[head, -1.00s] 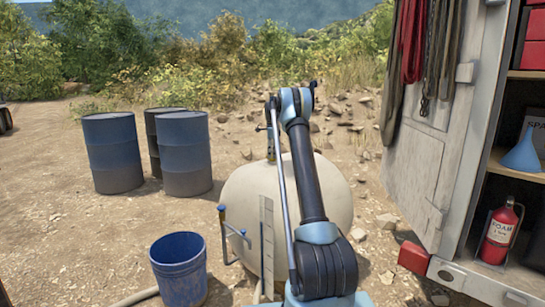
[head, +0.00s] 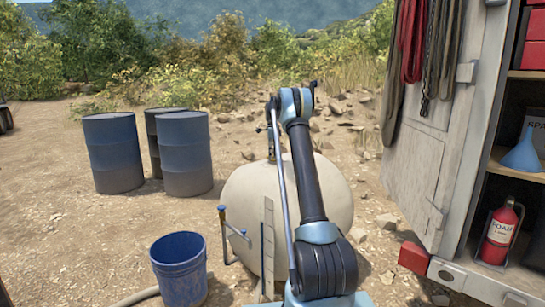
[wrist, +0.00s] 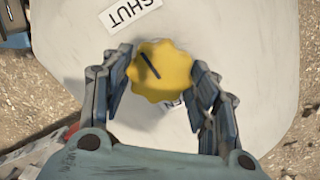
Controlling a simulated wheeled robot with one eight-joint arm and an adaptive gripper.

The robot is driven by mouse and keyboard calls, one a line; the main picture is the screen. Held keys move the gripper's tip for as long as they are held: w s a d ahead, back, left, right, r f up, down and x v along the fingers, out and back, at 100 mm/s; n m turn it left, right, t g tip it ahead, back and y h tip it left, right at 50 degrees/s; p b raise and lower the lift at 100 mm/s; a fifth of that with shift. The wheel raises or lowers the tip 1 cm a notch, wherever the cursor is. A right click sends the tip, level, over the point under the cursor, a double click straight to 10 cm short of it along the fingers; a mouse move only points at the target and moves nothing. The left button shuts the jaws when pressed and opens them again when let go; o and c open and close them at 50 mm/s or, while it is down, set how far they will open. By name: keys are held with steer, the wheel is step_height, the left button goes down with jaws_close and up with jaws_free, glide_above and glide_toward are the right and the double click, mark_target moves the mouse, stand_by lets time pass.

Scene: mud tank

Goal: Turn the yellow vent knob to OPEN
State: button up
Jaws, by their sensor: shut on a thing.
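The yellow vent knob (wrist: 160,72) sits on top of the pale tank (wrist: 255,60) in the wrist view, with a dark pointer line running toward its upper left. My gripper (wrist: 163,80) has a finger on each side of the knob and is shut on it. A SHUT label (wrist: 130,11) lies beyond the knob. A second label (wrist: 178,106), partly hidden by the knob, shows the letters EN. In the head view the tank (head: 335,195) stands behind my arm, which hides the knob.
A blue bucket (head: 180,268) stands left of the tank, near a blue-handled pipe (head: 228,240). Several blue drums (head: 112,152) stand farther back left. At right are an open cabinet door (head: 425,150) and shelves with a red extinguisher (head: 499,235).

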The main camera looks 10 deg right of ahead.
steer(key=n, duration=0.4)
steer(key=shift+w+d+n, duration=0.1)
steer(key=shift+w+n, duration=0.1)
steer(key=shift+n, duration=0.2)
steer(key=n, duration=1.3)
steer(key=shift+n, duration=0.3)
steer(key=n, duration=0.4)
steer(key=shift+s, duration=0.1)
steer(key=n, duration=0.9)
steer(key=shift+d+n, duration=0.1)
steer(key=shift+n, duration=2)
